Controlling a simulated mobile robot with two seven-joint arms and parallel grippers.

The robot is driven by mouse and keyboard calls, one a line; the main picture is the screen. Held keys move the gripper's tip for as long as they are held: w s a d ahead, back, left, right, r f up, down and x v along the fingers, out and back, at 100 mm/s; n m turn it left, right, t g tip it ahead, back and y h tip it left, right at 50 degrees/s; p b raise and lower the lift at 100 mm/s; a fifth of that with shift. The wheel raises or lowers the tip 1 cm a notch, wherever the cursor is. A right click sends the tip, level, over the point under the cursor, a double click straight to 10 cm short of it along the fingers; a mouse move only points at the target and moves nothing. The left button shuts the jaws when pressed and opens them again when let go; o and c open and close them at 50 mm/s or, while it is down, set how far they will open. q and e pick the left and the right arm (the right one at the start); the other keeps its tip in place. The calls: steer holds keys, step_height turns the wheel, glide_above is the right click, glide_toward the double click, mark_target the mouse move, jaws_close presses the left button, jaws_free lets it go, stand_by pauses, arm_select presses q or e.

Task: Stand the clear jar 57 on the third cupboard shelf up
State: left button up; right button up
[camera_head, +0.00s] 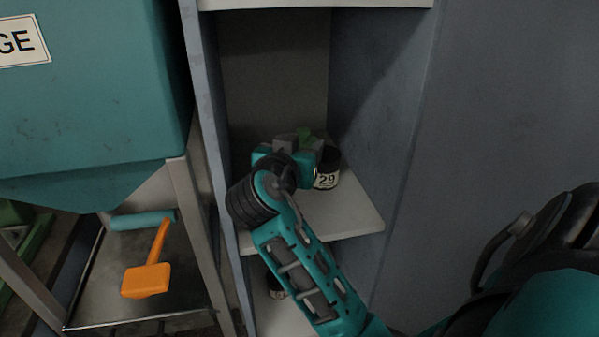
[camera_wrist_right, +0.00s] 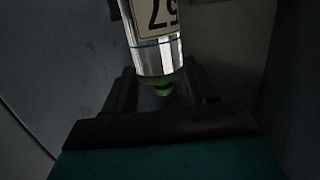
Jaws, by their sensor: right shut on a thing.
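The clear jar 57 (camera_wrist_right: 160,58) shows close up in the right wrist view, its label cut off by the top edge and its digits looking upside down. Its green end (camera_wrist_right: 163,88) is toward my right gripper (camera_wrist_right: 160,95), between the two dark fingers, which are shut on it. In the head view my right gripper (camera_head: 299,145) is inside the cupboard, above the shelf (camera_head: 340,212). Only a green bit of the jar (camera_head: 306,134) shows there; the gripper hides the rest, so I cannot tell whether it touches the shelf. My left gripper is not in view.
A dark jar labelled 29 (camera_head: 327,168) stands on the same shelf, just right of my gripper. Another dark jar (camera_head: 274,284) is on the shelf below, partly hidden by my arm. Cupboard walls are close on both sides.

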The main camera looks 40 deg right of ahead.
steer(key=shift+f, duration=2.35)
steer(key=shift+b, duration=0.3)
steer(key=shift+f, duration=0.2)
steer(key=o, duration=1.2)
steer(key=shift+r, duration=0.25)
